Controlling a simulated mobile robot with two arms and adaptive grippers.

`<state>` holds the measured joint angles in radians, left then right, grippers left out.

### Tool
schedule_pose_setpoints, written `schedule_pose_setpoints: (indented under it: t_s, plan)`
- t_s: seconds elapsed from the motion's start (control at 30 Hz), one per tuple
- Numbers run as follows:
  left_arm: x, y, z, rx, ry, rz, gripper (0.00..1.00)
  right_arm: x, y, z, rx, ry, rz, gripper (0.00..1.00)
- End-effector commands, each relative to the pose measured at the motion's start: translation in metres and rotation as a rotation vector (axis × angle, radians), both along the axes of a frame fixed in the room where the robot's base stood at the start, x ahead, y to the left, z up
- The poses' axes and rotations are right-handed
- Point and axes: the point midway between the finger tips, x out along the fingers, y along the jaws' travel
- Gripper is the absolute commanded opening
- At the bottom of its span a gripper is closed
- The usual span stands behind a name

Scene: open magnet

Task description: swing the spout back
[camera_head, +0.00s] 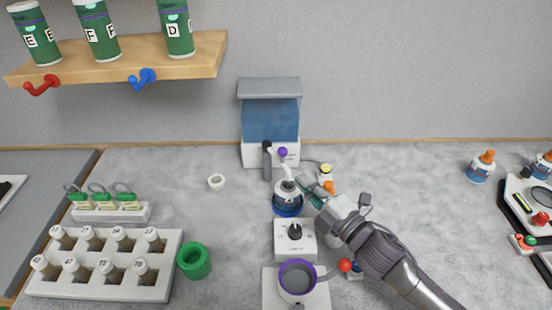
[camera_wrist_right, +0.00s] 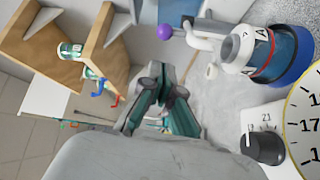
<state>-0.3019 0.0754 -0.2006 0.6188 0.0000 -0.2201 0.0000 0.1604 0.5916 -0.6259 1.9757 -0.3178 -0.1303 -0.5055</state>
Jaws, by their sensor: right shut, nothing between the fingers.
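The white spout (camera_head: 286,170) comes off the front of the dispenser (camera_head: 271,120), which has a blue tank and a white base. A purple knob (camera_head: 283,152) tops the spout. The spout reaches over a white bottle with a blue base (camera_head: 287,199). In the right wrist view the purple knob (camera_wrist_right: 165,32), the white spout (camera_wrist_right: 198,38) and the bottle (camera_wrist_right: 258,48) show along the top. My right gripper (camera_head: 306,190) is shut and empty, just right of the bottle. Its fingers (camera_wrist_right: 162,103) show apart from the spout in the wrist view. My left gripper is not in view.
A white box with a black dial (camera_head: 295,231) and a purple-rimmed cup (camera_head: 297,277) stand in front of the bottle. Small bottles with yellow (camera_head: 325,171) and orange caps are close to my right gripper. A white ring (camera_head: 216,182) lies to the left.

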Motion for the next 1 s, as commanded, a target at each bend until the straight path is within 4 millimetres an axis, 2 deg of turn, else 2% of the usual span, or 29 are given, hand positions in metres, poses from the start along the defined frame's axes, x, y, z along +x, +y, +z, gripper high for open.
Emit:
schedule_pose_setpoints:
  t_s: [0.17, 0.27, 0.7, 1.0]
  plan:
    - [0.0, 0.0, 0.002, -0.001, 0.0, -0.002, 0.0, 0.003, 0.002, 0.001, 0.001, 0.0, 0.0, 0.0]
    - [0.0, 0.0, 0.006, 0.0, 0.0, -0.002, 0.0, 0.011, 0.008, 0.003, 0.003, 0.0, -0.001, 0.0]
    - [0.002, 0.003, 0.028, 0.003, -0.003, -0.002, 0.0, 0.07, 0.052, 0.008, 0.002, 0.0, 0.0, 0.0]
    - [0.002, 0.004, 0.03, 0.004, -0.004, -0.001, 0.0, 0.08, 0.06, 0.006, 0.001, 0.001, 0.0, 0.0]
